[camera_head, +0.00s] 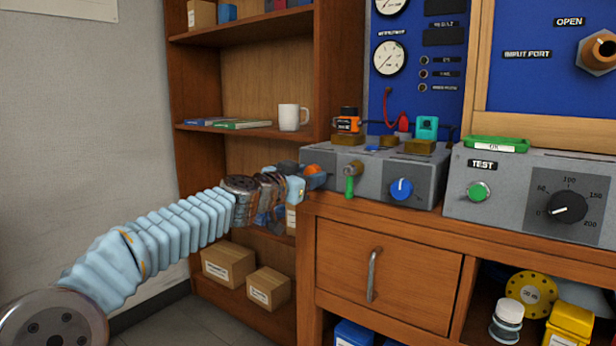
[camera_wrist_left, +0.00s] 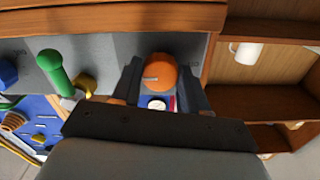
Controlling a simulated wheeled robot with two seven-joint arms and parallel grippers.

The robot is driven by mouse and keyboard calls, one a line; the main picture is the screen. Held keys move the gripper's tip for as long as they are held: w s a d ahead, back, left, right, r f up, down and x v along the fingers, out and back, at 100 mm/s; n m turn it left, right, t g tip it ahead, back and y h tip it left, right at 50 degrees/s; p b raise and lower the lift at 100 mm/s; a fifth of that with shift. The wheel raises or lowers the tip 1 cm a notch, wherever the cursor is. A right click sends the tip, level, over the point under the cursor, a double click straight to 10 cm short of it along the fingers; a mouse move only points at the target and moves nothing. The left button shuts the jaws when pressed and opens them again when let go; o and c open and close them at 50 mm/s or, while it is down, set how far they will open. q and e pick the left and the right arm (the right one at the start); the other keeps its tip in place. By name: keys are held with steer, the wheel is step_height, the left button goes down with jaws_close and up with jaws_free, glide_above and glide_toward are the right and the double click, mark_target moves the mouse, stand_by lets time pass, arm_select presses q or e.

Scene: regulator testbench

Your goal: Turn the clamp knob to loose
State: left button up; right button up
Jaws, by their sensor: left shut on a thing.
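The orange clamp knob (camera_head: 311,169) sits at the left end of the grey bench unit (camera_head: 395,181), partly hidden by my left gripper (camera_head: 308,180). In the left wrist view the knob (camera_wrist_left: 159,72) is round, with a pale pointer mark toward the picture's left. My left gripper (camera_wrist_left: 160,88) has one finger on each side of the knob and is shut on it. The markings around the knob are too small to read. My right gripper is not in view.
Right of the knob are a green-handled lever (camera_head: 351,180) and a blue knob (camera_head: 401,189). A grey test box (camera_head: 520,207) stands farther right. A wooden shelf with a white mug (camera_head: 293,117) is behind my left arm.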

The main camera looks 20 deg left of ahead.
arm_select(q)
steer(key=n+p, duration=0.1)
steer(key=n, duration=3.4)
steer(key=shift+f+p, duration=0.15)
steer(key=shift+p, duration=0.15)
steer(key=shift+n, duration=0.5)
steer(key=o, duration=1.1)
steer(key=shift+c, duration=0.2)
steer(key=shift+s, duration=0.1)
